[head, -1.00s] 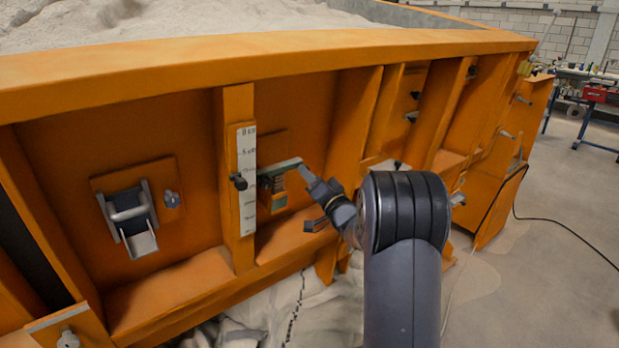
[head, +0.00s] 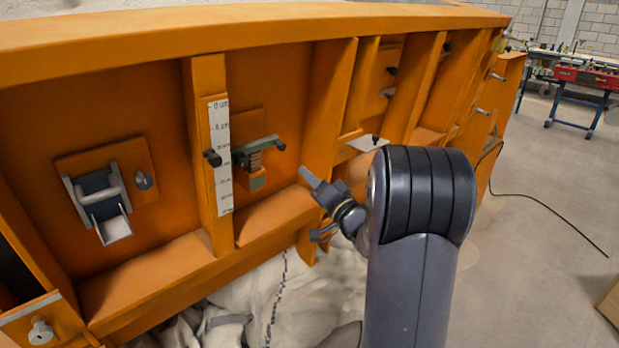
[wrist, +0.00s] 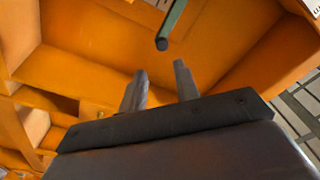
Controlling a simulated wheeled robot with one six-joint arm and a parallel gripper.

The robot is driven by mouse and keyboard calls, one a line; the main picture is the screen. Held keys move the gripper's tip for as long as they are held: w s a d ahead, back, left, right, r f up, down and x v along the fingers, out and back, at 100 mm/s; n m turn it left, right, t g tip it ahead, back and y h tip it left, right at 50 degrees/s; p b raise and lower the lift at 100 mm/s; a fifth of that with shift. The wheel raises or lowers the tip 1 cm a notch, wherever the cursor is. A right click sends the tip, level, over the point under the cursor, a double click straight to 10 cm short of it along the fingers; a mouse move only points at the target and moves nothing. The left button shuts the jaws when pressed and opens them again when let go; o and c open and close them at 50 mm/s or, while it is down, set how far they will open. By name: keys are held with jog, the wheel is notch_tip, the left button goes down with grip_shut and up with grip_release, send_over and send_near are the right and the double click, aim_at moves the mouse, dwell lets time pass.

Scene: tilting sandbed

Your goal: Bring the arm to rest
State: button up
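My gripper (head: 318,206) is in front of the orange side of the sandbed (head: 300,30), to the right of and below a lever. In the wrist view its two fingers (wrist: 160,72) stand apart with nothing between them, so it is open and empty. The grey-green lever (head: 258,145) has a dark end and sits on an orange plate. Its dark-tipped bar (wrist: 170,28) also shows in the wrist view, beyond the fingertips and apart from them. My arm bends at a large dark joint and hides part of the frame behind it.
A white scale strip (head: 220,155) with a black knob is left of the lever. A metal latch (head: 103,205) is farther left. Orange ribs stand close around my gripper. Crumpled pale cloth (head: 290,300) lies below. Open floor (head: 550,190) with a black cable is at right.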

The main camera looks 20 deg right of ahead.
aim_at(283, 149)
jog(key=p+x, duration=0.2)
jog(key=x, duration=0.9)
jog(key=shift+r+p, duration=0.1)
jog(key=shift+p, duration=0.3)
jog(key=shift+s, duration=0.1)
